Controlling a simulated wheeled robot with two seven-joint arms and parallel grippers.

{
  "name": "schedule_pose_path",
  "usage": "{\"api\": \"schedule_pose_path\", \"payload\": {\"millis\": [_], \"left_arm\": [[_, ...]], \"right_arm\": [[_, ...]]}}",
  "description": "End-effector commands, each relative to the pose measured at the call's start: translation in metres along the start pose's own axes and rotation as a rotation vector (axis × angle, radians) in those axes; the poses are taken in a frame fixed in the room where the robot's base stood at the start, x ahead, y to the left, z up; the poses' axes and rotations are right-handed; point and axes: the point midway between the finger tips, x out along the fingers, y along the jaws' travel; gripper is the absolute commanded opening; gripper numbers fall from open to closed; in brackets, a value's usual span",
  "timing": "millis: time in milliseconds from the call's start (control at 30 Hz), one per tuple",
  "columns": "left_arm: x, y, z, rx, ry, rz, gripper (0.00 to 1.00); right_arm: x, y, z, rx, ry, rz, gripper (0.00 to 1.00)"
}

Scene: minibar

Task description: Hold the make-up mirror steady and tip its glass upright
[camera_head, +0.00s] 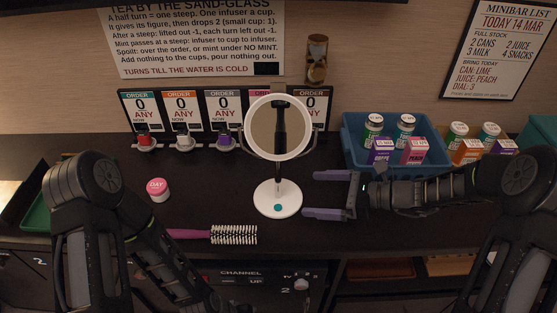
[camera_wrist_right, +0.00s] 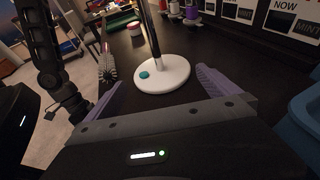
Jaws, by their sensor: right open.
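The make-up mirror stands on the dark counter in the middle of the head view, with a round white-rimmed glass (camera_head: 278,128), a dark stem and a white round base (camera_head: 278,203). The glass faces toward me; I cannot tell its exact tilt. My right gripper (camera_head: 328,195) is open, to the right of the base and stem, pointing left, with nothing between its purple fingers. In the right wrist view the base (camera_wrist_right: 165,76) and stem lie ahead, between and beyond the open fingers. My left arm (camera_head: 130,240) shows at the lower left; its gripper is not visible.
A pink hairbrush (camera_head: 232,235) lies at the front edge, and a pink-lidded jar (camera_head: 158,189) stands left of the mirror. Order cards (camera_head: 182,108) and small coloured infusers line the back. A blue tray (camera_head: 354,150) with cans and cartons stands behind the right gripper.

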Motion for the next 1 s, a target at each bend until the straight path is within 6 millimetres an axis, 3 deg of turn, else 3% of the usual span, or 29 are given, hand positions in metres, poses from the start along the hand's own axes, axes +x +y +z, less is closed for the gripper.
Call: {"api": "schedule_pose_path", "payload": {"millis": [467,667,1000], "left_arm": [[0.002,-0.001,0.000,0.000,0.000,0.000,0.00],[0.009,-0.004,0.000,0.001,0.000,0.000,0.00],[0.027,-0.011,0.000,0.002,0.000,-0.001,0.00]], "right_arm": [[0.006,0.000,0.000,-0.001,0.001,0.001,1.00],[0.025,0.001,-0.001,-0.002,0.000,0.003,1.00],[0.074,0.001,-0.002,-0.003,0.000,0.002,1.00]]}}
